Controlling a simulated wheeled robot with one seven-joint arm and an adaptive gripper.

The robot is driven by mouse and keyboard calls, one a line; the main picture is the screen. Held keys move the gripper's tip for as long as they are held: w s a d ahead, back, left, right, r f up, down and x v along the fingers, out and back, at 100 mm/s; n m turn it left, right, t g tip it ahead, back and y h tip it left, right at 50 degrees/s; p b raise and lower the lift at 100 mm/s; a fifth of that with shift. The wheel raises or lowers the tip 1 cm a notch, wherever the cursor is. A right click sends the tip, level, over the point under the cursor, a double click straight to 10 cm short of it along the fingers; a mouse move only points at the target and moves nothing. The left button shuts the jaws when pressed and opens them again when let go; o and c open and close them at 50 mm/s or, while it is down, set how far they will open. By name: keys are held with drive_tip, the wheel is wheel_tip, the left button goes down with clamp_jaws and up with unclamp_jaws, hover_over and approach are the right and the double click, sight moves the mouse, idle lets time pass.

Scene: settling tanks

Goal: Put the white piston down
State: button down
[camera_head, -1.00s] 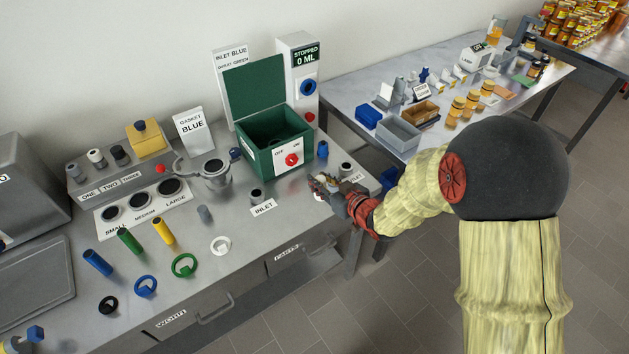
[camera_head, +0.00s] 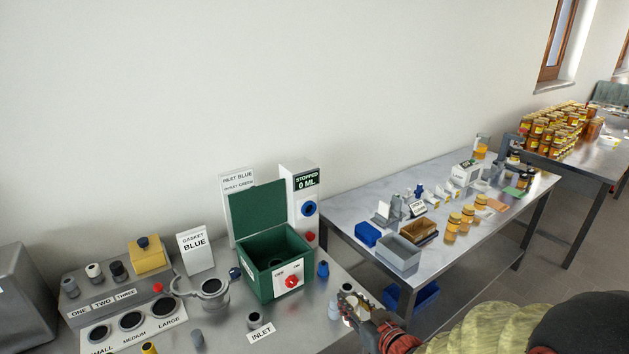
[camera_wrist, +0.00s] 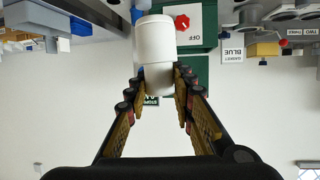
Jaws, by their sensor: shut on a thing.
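The white piston (camera_wrist: 155,42) is a plain white cylinder with a wider end and a narrower part. In the wrist view, my gripper (camera_wrist: 157,80) is shut on its narrower part, with the wider end beyond the fingertips. In the head view, my gripper (camera_head: 352,302) is at the right end of the steel bench, right of the green box. I cannot make out the piston clearly there. The wrist picture is upside down, with the green box (camera_wrist: 198,22) and its red knob behind the piston. I cannot tell how far the piston is from the bench.
The green box (camera_head: 262,275) stands open-lidded beside the stopped 0 ml unit (camera_head: 302,215). A small grey cylinder (camera_head: 333,309) and a blue one (camera_head: 323,270) stand near my gripper. The inlet label (camera_head: 262,332) lies in front. A second table (camera_head: 350,215) holds bins and jars.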

drive_tip(key=s+d+f+m+h, duration=0.1)
drive_tip(key=d+f+h, duration=0.1)
drive_tip(key=f, duration=0.4)
drive_tip(key=s+d+f+m+h, duration=0.1)
drive_tip(key=d+f+m, duration=0.1)
drive_tip(key=d+f, duration=0.2)
drive_tip(key=s+d+f+m+t+h, duration=0.1)
drive_tip(key=d+f+h, duration=0.1)
drive_tip(key=f, duration=0.6)
drive_tip(key=shift+s+d+f+m+h, duration=0.3)
drive_tip(key=shift+d+m, duration=0.1)
drive_tip(key=shift+d, duration=0.2)
drive_tip(key=shift+r, duration=0.1)
